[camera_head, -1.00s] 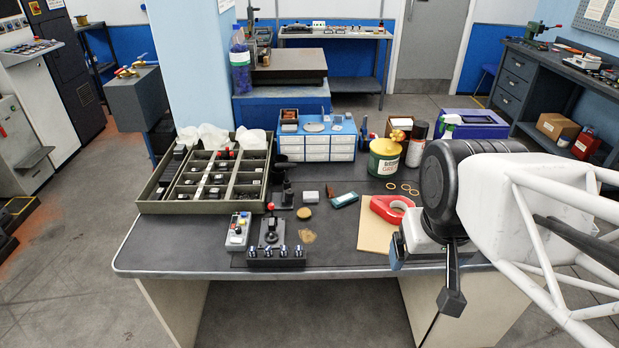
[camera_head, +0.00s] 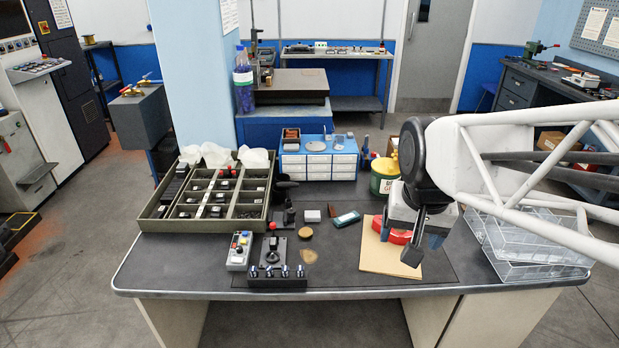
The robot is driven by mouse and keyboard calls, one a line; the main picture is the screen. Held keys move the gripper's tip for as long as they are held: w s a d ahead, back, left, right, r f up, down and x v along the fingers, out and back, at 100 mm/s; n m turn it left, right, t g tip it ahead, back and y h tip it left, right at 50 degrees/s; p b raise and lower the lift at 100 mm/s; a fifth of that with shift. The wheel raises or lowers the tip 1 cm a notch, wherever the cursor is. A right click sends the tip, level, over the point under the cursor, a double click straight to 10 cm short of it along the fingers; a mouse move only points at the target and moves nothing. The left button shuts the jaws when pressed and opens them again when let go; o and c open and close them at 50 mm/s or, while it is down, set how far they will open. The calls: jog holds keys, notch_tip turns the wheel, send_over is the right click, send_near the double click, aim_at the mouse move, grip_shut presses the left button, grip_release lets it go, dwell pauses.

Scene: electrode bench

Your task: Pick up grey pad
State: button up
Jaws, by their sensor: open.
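A small light grey block (camera_head: 311,215), which looks like the grey pad, lies on the dark mat in the middle of the bench. A darker teal-edged block (camera_head: 346,219) lies to its right and a round tan disc (camera_head: 305,232) just below it. My gripper (camera_head: 399,246) hangs from the arm at the right, over the red ring and the tan sheet. Its dark fingers are apart and I see nothing between them. It is well to the right of the grey block, not touching it.
A divided tray (camera_head: 168,226) stands at the left, with a blue drawer unit (camera_head: 318,145) behind. A joystick panel (camera_head: 277,278) and a button box (camera_head: 239,251) stand in front. A red ring (camera_head: 396,237) lies on a tan sheet (camera_head: 378,262). Clear trays (camera_head: 520,271) stand at right.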

jog(key=w+a+f+m, duration=0.2)
jog(key=w+m, duration=0.2)
jog(key=w, duration=1.1)
jog(key=m+g, duration=0.2)
jog(key=m, duration=0.9)
send_over(316, 214)
notch_tip(316, 214, down, 26)
jog(key=shift+s+f, duration=0.1)
jog(key=shift+s, duration=0.05)
jog(key=shift+a+f, duration=0.1)
jog(key=shift+f, duration=0.05)
jog(key=shift+f, duration=0.15)
jog(key=shift+f, duration=1.15)
jog(key=shift+f, duration=0.15)
